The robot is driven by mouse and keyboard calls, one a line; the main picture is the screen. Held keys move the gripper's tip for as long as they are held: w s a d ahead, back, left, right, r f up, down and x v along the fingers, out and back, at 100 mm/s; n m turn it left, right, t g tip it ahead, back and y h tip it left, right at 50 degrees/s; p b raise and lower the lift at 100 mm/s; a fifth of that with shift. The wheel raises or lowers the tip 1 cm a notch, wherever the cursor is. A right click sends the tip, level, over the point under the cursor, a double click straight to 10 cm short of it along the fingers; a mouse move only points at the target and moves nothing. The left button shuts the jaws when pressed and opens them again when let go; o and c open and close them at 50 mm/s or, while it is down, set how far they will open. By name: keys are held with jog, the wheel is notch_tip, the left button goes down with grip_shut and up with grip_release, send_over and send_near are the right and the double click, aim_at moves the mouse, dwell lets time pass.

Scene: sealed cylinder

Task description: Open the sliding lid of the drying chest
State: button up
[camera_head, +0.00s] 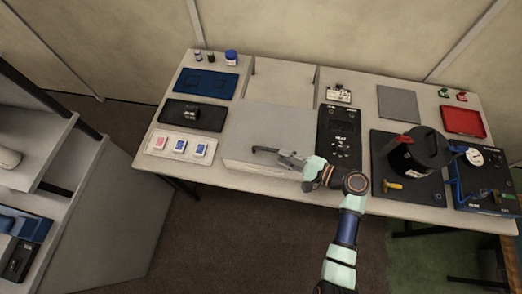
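The drying chest appears to be the pale box (240,165) at the front middle of the table, with its front face toward me. A flat grey lid (268,122) lies over its top. My gripper (262,151) reaches in from the right and lies low over the front part of the lid. Its dark end points left. I cannot tell the finger opening, or separate the dark end from a possible lid handle there. Contact with the lid is also unclear.
A pale flat area (283,82) lies behind the lid. A black HEAT panel (339,135) stands right of the chest, with a black pot (415,155) beyond. Left are a card tray (181,145), a black tray (166,115) and a blue mat (206,83).

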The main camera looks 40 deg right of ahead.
aim_at(271, 151)
jog(key=shift+s+d+f+m, duration=0.15)
jog(key=shift+s+d+m, duration=0.05)
jog(key=shift+d+m, duration=0.15)
jog(key=shift+a, duration=0.1)
jog(key=x, duration=0.7)
jog(key=shift+w+a, duration=0.1)
jog(key=shift+w, duration=0.35)
grip_shut()
